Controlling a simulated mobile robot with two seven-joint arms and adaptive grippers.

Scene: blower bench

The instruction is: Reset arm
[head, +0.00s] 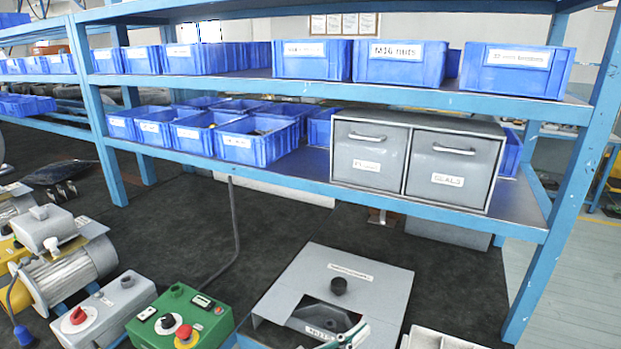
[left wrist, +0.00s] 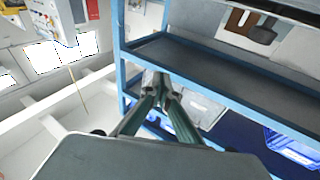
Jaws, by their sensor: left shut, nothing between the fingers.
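My left gripper (head: 355,334) shows only by its fingertips at the bottom edge of the head view, in front of the opening of a grey box. In the left wrist view its two green-grey fingers (left wrist: 161,84) come together at the tips, shut and empty. A blue-framed shelf with a dark board (left wrist: 215,75) lies beyond the fingertips in that view. The rest of my left arm is out of the head view. My right gripper is not in view.
A green control box (head: 180,318), a grey control box (head: 104,309) and a motor (head: 72,273) stand left. Blue bins (head: 402,66) and a grey drawer cabinet (head: 455,169) fill the blue shelf.

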